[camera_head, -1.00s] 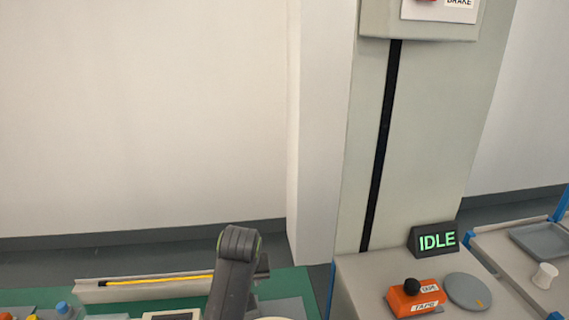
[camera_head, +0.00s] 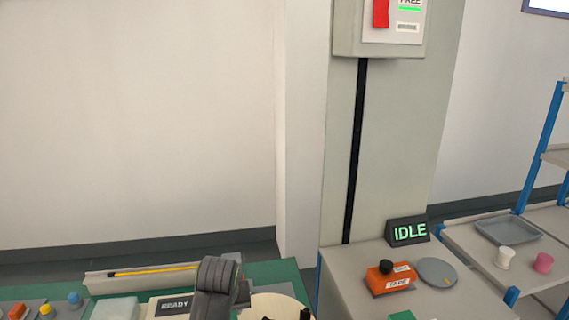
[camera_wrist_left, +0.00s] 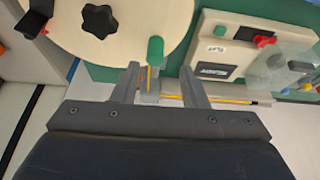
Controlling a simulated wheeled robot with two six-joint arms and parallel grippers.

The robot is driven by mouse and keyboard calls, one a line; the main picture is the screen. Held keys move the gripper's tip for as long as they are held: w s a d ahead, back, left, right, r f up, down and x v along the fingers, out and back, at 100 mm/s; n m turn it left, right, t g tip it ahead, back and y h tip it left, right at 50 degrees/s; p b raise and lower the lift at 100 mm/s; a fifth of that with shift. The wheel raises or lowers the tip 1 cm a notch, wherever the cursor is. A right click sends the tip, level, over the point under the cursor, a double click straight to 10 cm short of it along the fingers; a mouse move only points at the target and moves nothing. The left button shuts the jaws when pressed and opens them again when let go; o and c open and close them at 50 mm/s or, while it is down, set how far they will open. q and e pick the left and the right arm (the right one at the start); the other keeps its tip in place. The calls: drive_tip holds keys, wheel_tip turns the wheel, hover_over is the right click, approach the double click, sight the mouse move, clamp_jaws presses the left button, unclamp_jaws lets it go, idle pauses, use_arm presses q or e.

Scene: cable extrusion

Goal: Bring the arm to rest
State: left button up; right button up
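In the left wrist view my left gripper (camera_wrist_left: 161,88) has its two fingers spread apart. A green-capped peg (camera_wrist_left: 155,50) on a round beige disc (camera_wrist_left: 112,40) shows between them, and nothing is clearly gripped. In the head view a dark grey link of my arm (camera_head: 215,288) rises from the bottom edge in front of the green worktop. The gripper fingers cannot be made out there. My right gripper is not in view.
A grey channel with a yellow rod (camera_head: 150,272) and a READY display (camera_head: 175,305) lie near my arm. An IDLE sign (camera_head: 409,232) and orange tape holder (camera_head: 390,278) stand on the right cabinet. A box with a red lever (camera_head: 381,14) hangs above. Blue-framed shelving (camera_head: 540,150) is right.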

use_arm(q)
drive_tip(key=a+f, duration=0.1)
drive_tip(key=s+a+f, duration=0.2)
drive_tip(key=f, duration=0.1)
drive_tip(key=shift+a, duration=0.15)
drive_tip(key=s+a+f, duration=0.6)
drive_tip(key=s+a, duration=0.2)
drive_tip(key=s, duration=0.4)
drive_tip(key=s+a+m, duration=0.1)
drive_tip(key=s+a, duration=0.2)
drive_tip(key=s, duration=0.7)
drive_tip(key=s+a+m, duration=0.1)
drive_tip(key=s+a, duration=0.2)
drive_tip(key=s, duration=0.7)
wheel_tip(320, 180, down, 28)
drive_tip(key=a+g+b, duration=0.1)
drive_tip(key=g+b, duration=0.1)
drive_tip(key=s+d+f+g+b, duration=0.1)
drive_tip(key=s+f, duration=1.4)
drive_tip(key=f, duration=0.1)
drive_tip(key=shift+b, duration=0.35)
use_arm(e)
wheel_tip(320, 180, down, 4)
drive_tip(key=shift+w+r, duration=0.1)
